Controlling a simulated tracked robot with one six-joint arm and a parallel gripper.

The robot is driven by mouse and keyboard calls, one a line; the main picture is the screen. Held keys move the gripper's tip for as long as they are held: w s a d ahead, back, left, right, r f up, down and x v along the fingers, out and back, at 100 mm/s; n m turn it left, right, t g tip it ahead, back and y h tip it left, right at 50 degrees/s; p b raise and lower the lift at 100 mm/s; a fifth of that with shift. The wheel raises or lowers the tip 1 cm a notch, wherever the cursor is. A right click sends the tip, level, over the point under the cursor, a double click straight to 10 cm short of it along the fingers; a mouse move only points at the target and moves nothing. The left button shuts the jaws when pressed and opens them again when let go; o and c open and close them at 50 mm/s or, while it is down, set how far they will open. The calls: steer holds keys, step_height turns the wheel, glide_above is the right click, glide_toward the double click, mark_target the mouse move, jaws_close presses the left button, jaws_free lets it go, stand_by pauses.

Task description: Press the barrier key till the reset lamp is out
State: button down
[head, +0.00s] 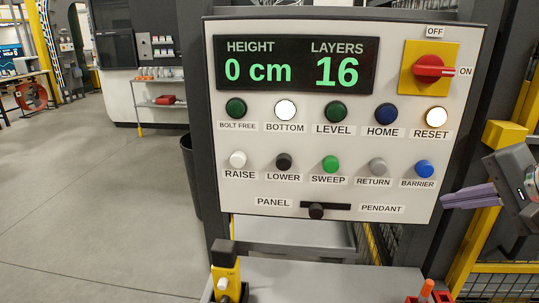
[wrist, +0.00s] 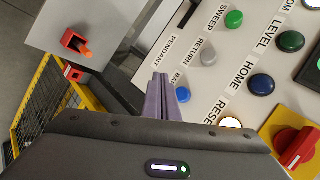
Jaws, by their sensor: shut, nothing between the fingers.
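The blue BARRIER key (head: 424,168) is at the right end of the lower row on a white control panel (head: 300,222). The RESET lamp (head: 436,117), above it, glows bright white. My gripper (head: 446,200) is shut and empty. Its purple fingers are to the right of and below the BARRIER key in the head view, apart from it in the picture. In the wrist view my fingertips (wrist: 159,78) appear just beside the blue key (wrist: 183,93) and partly cover its label. The gap in depth is hard to tell.
The BOTTOM lamp (head: 285,109) is also lit. The display (head: 295,65) reads 0 cm and 16 layers. A red OFF/ON switch (head: 433,67) is at the upper right. The grey RETURN key (head: 377,167) neighbours BARRIER. A yellow-framed mesh fence (head: 490,269) stands below right.

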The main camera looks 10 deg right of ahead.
glide_toward(424, 175)
steer(key=shift+w+a+f, duration=0.2)
steer(key=shift+w+f, duration=0.25)
steer(key=shift+f, duration=0.3)
steer(key=shift+w+a+f, duration=0.2)
steer(key=shift+w+f, duration=0.3)
steer(key=shift+f, duration=0.25)
steer(key=shift+w+a+f, duration=0.25)
steer(key=shift+w+f, duration=0.2)
steer(key=shift+f, duration=0.3)
steer(key=shift+w+d, duration=0.2)
steer(key=shift+w, duration=0.4)
steer(key=shift+w+d, duration=0.15)
steer(key=shift+w, duration=0.45)
stand_by(1.9)
stand_by(0.4)
steer(key=shift+s+a, duration=0.15)
steer(key=shift+s, duration=0.45)
steer(key=shift+s+a, duration=0.2)
steer(key=shift+s, duration=0.45)
steer(key=shift+s+a, duration=0.25)
steer(key=shift+s, duration=0.55)
steer(key=shift+s+a, duration=0.25)
steer(key=shift+s, duration=0.55)
steer(key=shift+s+a, duration=0.25)
steer(key=shift+s, duration=0.55)
